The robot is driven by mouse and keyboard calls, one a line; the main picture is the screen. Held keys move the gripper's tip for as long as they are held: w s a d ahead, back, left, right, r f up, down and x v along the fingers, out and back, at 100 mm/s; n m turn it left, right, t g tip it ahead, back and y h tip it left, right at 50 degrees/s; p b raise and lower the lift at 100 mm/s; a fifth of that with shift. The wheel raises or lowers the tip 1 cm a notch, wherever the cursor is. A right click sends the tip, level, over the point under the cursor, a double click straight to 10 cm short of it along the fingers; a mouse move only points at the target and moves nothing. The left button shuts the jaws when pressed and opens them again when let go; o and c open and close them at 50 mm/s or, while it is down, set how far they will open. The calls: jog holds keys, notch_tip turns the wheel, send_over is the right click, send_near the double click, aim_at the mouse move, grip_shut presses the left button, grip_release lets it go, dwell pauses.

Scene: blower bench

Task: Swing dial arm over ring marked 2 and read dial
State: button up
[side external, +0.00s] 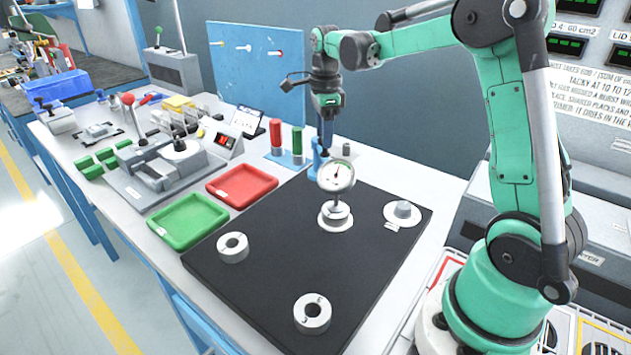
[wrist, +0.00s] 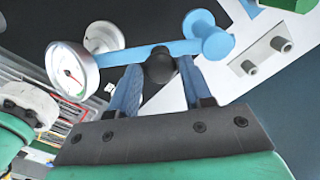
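The dial gauge (side external: 337,176) has a round white face with a red needle; its reading is too small to tell. It hangs on a blue dial arm (wrist: 140,54) from a blue post (wrist: 208,34), above a white ring (side external: 335,216). My gripper (wrist: 160,66) is at the dial arm, with its blue fingers on either side of a black knob (wrist: 158,63). I cannot tell whether they press on it. Two other rings, one at left (side external: 233,247) and one at front (side external: 312,314), lie on the black mat (side external: 270,281). Ring markings are not clearly legible.
A pale disc with a grey knob (side external: 403,211) sits at the mat's right. Green (side external: 188,220) and red (side external: 242,185) trays lie left of the mat. Red and green cylinders (side external: 276,135) stand behind. The mat's middle is clear.

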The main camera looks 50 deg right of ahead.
jog(key=o, duration=0.3)
jog(key=shift+r, duration=0.1)
jog(key=shift+r, duration=2.75)
jog(key=shift+s+a+n, duration=0.1)
jog(key=shift+a+n, duration=0.25)
jog(key=shift+n, duration=0.05)
jog(key=s+a+f+n+t, duration=0.2)
jog(key=a+n, duration=0.5)
jog(key=n, duration=0.5)
jog(key=s+a+f+n+t, duration=0.1)
jog(key=s+a+n+t, duration=0.4)
jog(key=n, duration=0.8)
jog(key=s+a, duration=0.2)
jog(key=shift+s+a+f, duration=0.3)
jog(key=shift+f, duration=0.1)
